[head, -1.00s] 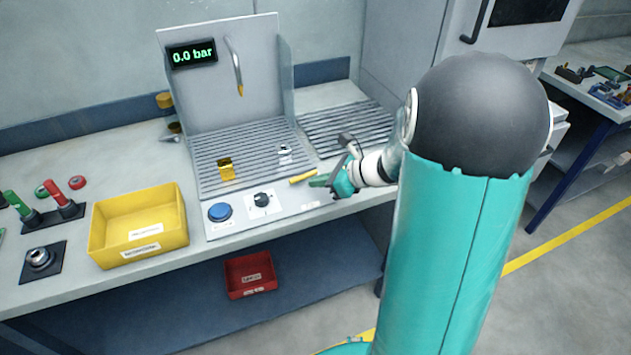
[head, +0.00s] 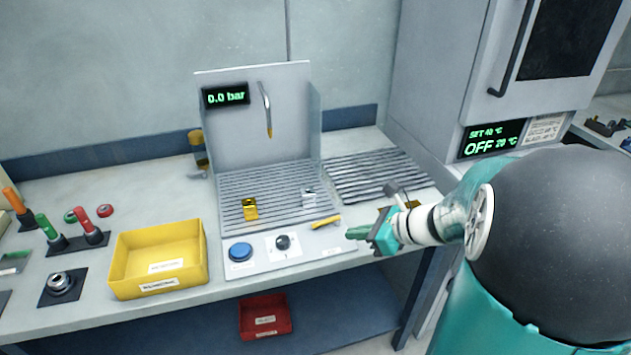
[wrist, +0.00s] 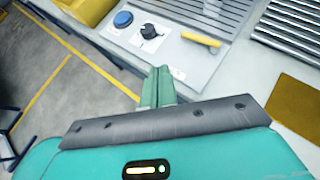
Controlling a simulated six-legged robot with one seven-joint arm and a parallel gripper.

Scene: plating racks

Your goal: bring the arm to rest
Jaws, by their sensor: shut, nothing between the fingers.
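My gripper (head: 358,233) is at the front right of the bench, its teal body and green fingers pointing left. In the wrist view the green fingers (wrist: 157,88) are together with nothing between them. They hang near the front edge of the grey control panel (head: 262,262), apart from the yellow handle (head: 326,222). My arm reaches in from the right of the head view.
A slatted station (head: 235,180) holds a gold block (head: 250,208) and a clear-silver block (head: 309,197). A blue button (head: 240,251) and black knob (head: 283,242) sit in front. A yellow bin (head: 190,245) stands left, a red bin (head: 264,318) below. A cabinet (head: 440,85) rises at right.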

